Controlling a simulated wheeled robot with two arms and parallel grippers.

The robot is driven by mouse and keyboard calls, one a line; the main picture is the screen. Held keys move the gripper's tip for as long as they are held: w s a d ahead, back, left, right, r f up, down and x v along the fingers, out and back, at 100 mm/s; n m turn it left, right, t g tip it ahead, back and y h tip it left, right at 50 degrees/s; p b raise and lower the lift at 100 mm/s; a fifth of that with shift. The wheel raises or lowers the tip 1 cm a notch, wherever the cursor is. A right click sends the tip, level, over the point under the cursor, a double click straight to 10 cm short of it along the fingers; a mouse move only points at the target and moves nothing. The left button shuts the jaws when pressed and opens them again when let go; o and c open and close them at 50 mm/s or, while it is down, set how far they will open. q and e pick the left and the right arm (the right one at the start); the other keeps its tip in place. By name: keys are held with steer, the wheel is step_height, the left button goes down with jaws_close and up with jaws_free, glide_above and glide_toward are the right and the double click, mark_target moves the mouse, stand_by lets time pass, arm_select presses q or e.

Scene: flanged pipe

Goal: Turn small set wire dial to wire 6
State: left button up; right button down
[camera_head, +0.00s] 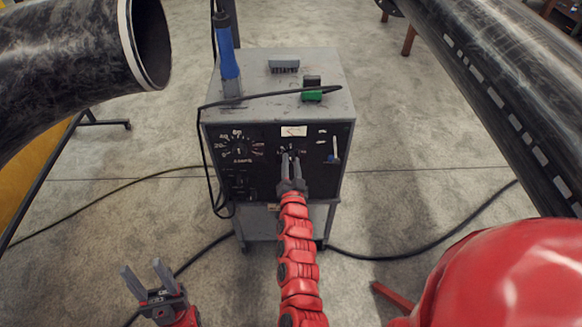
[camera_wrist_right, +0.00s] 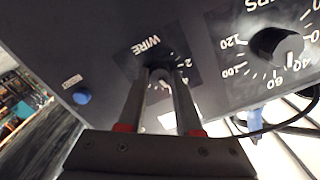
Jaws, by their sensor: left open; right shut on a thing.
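The welding machine (camera_head: 318,108) stands ahead of me, its dark front panel facing me. The small wire dial (camera_wrist_right: 160,77) sits under the word WIRE on the panel. My right gripper (camera_head: 289,158) reaches the panel, and its two fingers are shut on this dial from both sides. In the right wrist view, the numbers 2 and 4 show beside the dial, and the fingers hide part of its scale. I cannot tell which number the dial points at. My left gripper (camera_head: 148,272) is open and empty, low at the left, away from the machine.
The larger amps dial (camera_head: 240,150) is on the panel left of the wire dial; it also shows in the right wrist view (camera_wrist_right: 277,46). A blue knob (camera_wrist_right: 82,97) is nearby. Large pipes (camera_head: 60,65) (camera_head: 510,85) flank the machine. Black cables (camera_head: 430,250) cross the floor.

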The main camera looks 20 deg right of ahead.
steer(key=shift+m+b, duration=0.75)
steer(key=shift+m, duration=0.35)
steer(key=c, duration=0.6)
jaws_free()
steer(key=shift+s+a, duration=0.15)
steer(key=shift+s, duration=0.15)
steer(key=v, duration=1.6)
steer(key=shift+s, duration=0.35)
